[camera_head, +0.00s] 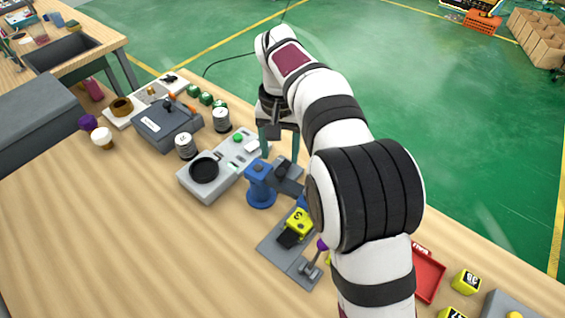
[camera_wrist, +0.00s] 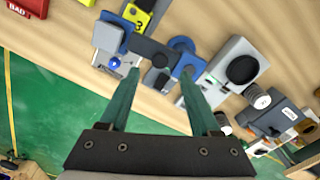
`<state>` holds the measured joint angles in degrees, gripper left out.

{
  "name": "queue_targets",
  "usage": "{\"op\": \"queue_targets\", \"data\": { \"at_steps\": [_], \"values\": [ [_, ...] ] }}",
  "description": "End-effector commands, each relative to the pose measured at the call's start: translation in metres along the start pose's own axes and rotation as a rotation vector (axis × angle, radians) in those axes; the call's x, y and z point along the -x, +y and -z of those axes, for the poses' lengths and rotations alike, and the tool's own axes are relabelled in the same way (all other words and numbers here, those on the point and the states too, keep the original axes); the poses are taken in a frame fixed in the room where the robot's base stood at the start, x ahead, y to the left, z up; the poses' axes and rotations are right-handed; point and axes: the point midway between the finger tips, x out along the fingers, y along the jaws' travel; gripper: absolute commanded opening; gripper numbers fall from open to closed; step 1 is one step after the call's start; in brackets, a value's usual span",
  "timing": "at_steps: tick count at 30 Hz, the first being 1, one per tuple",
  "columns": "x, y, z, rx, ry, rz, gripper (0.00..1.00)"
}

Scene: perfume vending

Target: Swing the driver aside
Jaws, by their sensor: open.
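The driver looks like a dark grey swing arm (camera_head: 288,178) on a blue post (camera_head: 261,186), beside the yellow block. In the wrist view the grey arm (camera_wrist: 150,48) runs from the blue post (camera_wrist: 186,52) toward the yellow block, and a dark knob sits near the fingertips. My gripper (camera_head: 279,152) has two teal fingers pointing down over the arm. In the wrist view my gripper (camera_wrist: 159,76) is open, with the knob seen between its fingertips; I cannot tell whether they touch it.
A yellow block marked 3 (camera_head: 299,223) sits on a grey plate with a purple-knobbed lever (camera_head: 316,262). A grey unit with a black round pad (camera_head: 204,170) stands left of the post. A red tray (camera_head: 428,275) and yellow blocks (camera_head: 466,281) lie at right. The front-left table is clear.

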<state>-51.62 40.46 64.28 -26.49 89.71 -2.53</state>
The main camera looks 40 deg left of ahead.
Motion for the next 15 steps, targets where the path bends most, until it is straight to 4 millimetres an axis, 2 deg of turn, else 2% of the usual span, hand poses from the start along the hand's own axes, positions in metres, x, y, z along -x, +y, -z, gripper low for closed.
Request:
{"op": "queue_targets", "data": {
  "at_steps": [3, 6, 10, 15],
  "values": [
    [-0.029, 0.0, -0.001, 0.0, -0.004, -0.001, 0.64],
    [-0.045, 0.0, 0.0, 0.0, -0.002, 0.0, 0.64],
    [-0.056, 0.0, 0.0, -0.002, -0.001, 0.001, 0.64],
    [-0.059, 0.0, 0.0, -0.002, 0.001, 0.001, 0.64]
  ]
}}
